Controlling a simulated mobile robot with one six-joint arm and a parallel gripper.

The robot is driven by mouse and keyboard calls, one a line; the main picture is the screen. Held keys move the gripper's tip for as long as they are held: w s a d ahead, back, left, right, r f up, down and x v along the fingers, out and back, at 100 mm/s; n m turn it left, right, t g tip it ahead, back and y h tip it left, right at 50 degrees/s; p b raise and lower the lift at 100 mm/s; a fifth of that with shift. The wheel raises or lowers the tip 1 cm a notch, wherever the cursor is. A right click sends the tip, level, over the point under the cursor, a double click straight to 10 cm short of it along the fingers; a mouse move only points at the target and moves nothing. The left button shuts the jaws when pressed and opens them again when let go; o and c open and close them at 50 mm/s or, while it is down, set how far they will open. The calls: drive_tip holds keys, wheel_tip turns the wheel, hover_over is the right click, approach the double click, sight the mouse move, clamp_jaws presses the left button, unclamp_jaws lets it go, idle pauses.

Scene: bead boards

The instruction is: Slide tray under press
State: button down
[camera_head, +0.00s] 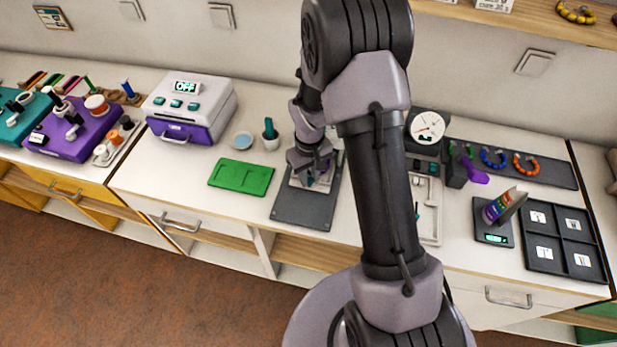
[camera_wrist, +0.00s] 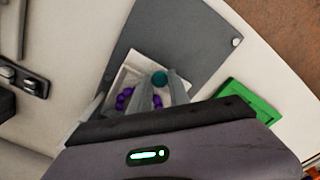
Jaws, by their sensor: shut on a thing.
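A small white tray (camera_wrist: 127,76) holding purple beads (camera_wrist: 124,98) and a round teal knob (camera_wrist: 160,78) sits on a dark grey board (camera_head: 300,212). My gripper (camera_head: 316,174) is low over the board in the head view and hides most of the tray. In the wrist view, my gripper (camera_wrist: 159,84) has its fingers either side of the teal knob and appears shut on it. The press, seemingly the dark stand with a round dial (camera_head: 427,127) and purple lever (camera_head: 472,172), stands to the right, partly hidden behind my arm.
A pale frame (camera_head: 429,225) is in front of the dial stand. A scale (camera_head: 493,222) and a dark sorting tray (camera_head: 563,262) stand at the right.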

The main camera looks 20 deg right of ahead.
drive_tip(key=c, duration=1.2)
unclamp_jaws()
drive_tip(key=shift+w+d, duration=0.2)
drive_tip(key=shift+c, duration=0.2)
drive_tip(key=shift+a, duration=0.1)
wheel_tip(320, 180, up, 18)
drive_tip(key=p, duration=0.5)
drive_tip(key=shift+f, duration=0.25)
